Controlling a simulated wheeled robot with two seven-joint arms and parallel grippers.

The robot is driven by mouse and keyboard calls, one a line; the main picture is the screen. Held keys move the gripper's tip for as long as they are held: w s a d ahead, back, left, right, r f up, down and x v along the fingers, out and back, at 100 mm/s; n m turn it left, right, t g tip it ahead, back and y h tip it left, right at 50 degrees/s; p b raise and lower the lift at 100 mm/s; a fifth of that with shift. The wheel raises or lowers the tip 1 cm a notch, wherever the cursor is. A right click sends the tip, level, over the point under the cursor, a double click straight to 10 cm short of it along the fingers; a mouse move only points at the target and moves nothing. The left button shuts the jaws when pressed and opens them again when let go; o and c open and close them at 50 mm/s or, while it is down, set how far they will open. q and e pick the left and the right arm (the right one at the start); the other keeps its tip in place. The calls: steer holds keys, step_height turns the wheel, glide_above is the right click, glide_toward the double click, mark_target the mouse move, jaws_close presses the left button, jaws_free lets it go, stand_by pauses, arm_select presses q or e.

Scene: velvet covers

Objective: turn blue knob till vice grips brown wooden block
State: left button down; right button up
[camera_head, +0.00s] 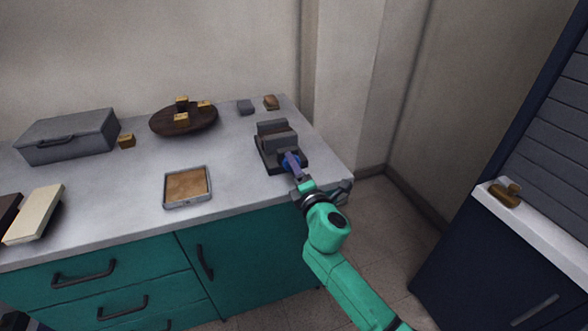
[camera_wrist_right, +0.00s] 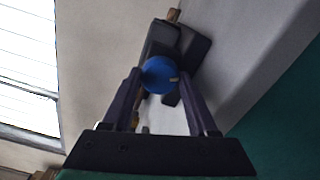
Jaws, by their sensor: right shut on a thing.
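The dark grey vice (camera_head: 277,137) stands near the right end of the grey worktop. Its blue knob (camera_head: 288,161) faces the front edge. My right gripper (camera_head: 293,163) is shut on the knob, with its fingers on either side. The right wrist view shows the blue knob (camera_wrist_right: 159,75) between the two fingers, with the dark vice (camera_wrist_right: 183,45) behind it. A brown block (camera_head: 271,102) lies on the worktop behind the vice. I cannot tell whether a wooden block sits between the vice jaws. My left gripper is not clearly in view.
A round dark board (camera_head: 160,124) with several small yellowish blocks, a grey block (camera_head: 246,107), a lidded grey box (camera_head: 65,147) and a framed tray (camera_head: 167,202) stand on the worktop. The right cabinet top (camera_head: 531,221) holds a brassy object (camera_head: 505,193).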

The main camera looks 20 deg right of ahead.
steer(key=shift+m, duration=0.4)
steer(key=o, duration=1.4)
steer(key=shift+c, duration=0.2)
steer(key=shift+s, duration=0.15)
steer(key=s+d+b, duration=0.1)
steer(key=s, duration=1.3)
steer(key=shift+s+b, duration=0.15)
steer(key=shift+b, duration=0.2)
